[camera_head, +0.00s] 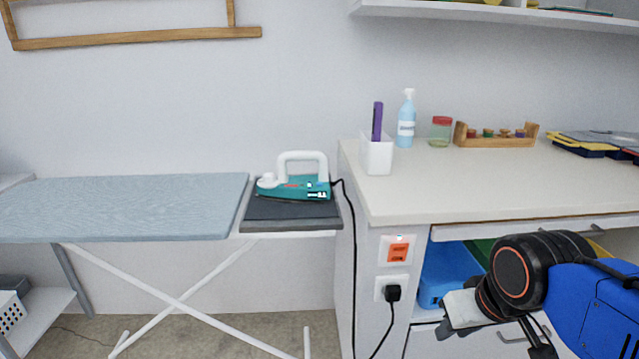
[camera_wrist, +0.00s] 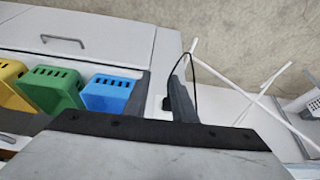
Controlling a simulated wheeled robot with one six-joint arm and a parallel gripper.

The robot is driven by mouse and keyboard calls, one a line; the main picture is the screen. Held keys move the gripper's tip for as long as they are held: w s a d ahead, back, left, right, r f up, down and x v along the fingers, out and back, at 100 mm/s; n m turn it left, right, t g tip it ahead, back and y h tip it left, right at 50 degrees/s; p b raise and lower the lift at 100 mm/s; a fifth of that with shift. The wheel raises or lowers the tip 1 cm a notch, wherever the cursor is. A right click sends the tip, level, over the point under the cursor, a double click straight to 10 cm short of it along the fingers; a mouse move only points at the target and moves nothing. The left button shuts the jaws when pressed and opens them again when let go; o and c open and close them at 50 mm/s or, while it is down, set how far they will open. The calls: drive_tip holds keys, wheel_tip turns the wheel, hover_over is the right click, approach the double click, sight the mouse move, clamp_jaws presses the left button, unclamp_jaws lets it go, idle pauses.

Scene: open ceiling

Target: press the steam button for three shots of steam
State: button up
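A teal steam iron (camera_head: 295,188) with a white handle rests on the dark pad (camera_head: 290,213) at the right end of the ironing board. A small lit display shows on its side. A pale raised part sits at its left end; I cannot tell which part is the steam button. My gripper (camera_head: 444,331) is low at the right, in front of the cabinet, well apart from the iron. The iron does not show in the wrist view.
The blue ironing board (camera_head: 120,205) spans the left. A white counter (camera_head: 450,185) with a pen cup (camera_head: 377,154) and spray bottle (camera_head: 406,120) stands right of the iron. The black cord runs down to a plug (camera_head: 392,292). A blue bin (camera_wrist: 108,93) sits inside the cabinet.

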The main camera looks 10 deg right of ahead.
clamp_jaws()
idle(1.4)
